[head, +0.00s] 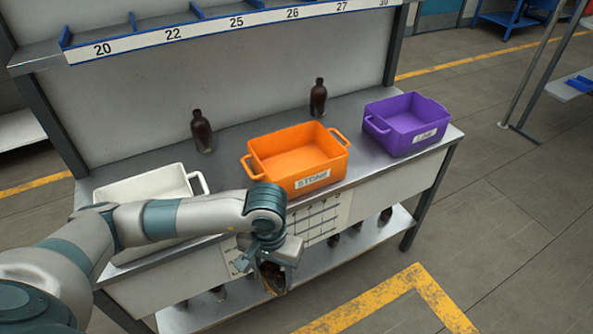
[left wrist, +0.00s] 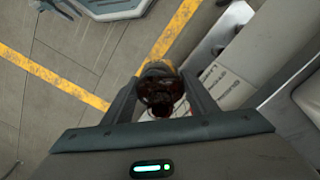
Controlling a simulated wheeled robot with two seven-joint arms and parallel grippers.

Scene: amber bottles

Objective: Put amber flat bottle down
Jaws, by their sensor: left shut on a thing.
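My left gripper (head: 268,258) is shut on a dark amber bottle (head: 272,280), in front of the bench's lower shelf (head: 240,308). Most of the bottle is hidden behind the gripper in the head view. In the left wrist view the bottle (left wrist: 158,88) sits between the two fingers of the gripper (left wrist: 160,98). I cannot tell whether it touches the shelf. Two more dark amber bottles stand upright on the bench top, one (head: 202,132) behind the white bin and one (head: 318,98) behind the orange bin. My right gripper is not in view.
A white bin (head: 128,188), an orange bin (head: 298,155) and a purple bin (head: 405,122) stand along the bench top (head: 225,165). Several dark bottles stand on the lower shelf. Open floor with yellow lines (head: 385,298) lies in front.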

